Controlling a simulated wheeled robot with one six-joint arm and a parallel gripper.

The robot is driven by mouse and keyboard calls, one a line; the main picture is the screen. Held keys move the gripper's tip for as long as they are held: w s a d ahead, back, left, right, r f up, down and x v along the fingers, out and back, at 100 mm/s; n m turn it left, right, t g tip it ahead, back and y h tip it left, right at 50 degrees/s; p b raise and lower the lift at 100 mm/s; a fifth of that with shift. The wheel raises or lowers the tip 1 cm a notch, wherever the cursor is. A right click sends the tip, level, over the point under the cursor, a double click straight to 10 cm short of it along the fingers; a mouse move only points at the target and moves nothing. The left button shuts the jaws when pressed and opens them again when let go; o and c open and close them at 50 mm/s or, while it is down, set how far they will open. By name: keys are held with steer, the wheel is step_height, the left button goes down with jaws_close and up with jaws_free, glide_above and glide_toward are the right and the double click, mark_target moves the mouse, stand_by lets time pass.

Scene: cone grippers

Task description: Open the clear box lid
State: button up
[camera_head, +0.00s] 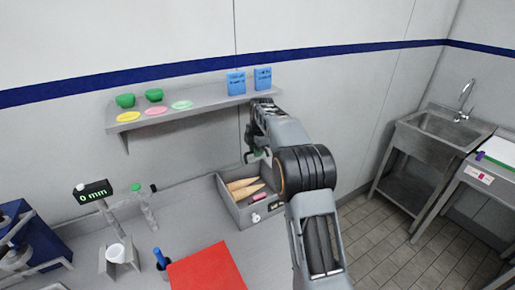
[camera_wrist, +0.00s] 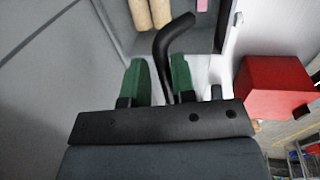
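A grey box (camera_head: 232,208) stands on the bench against the wall. It holds tan cones (camera_head: 245,187) and a pink item (camera_head: 259,196); its wall also shows in the wrist view (camera_wrist: 192,42). A clear lid cannot be made out for certain in either view. My gripper (camera_head: 257,155) is above the back of the box. In the wrist view its green fingertips (camera_wrist: 160,78) are apart. A bent black bar (camera_wrist: 165,43) runs between them, close to the right finger; I cannot tell whether it is the lid's handle or whether the fingers touch it.
A red block (camera_head: 207,270) sits at the front of the bench and shows right of the gripper in the wrist view (camera_wrist: 275,88). A shelf (camera_head: 200,103) with green bowls, coloured discs and blue packets hangs behind. A scale display (camera_head: 92,192) stands left. A sink (camera_head: 440,130) is right.

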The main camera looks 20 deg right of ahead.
steer(key=shift+o, duration=0.6)
steer(key=shift+w, duration=0.1)
steer(key=shift+o, duration=0.6)
steer(key=shift+s+d+r, duration=0.15)
steer(key=shift+s+r, duration=0.1)
steer(key=shift+r, duration=0.05)
step_height(320, 180, up, 14)
steer(key=s, duration=0.2)
steer(key=shift+s+d+f, duration=0.25)
steer(key=shift+s+d, duration=0.05)
steer(key=shift+c, duration=0.5)
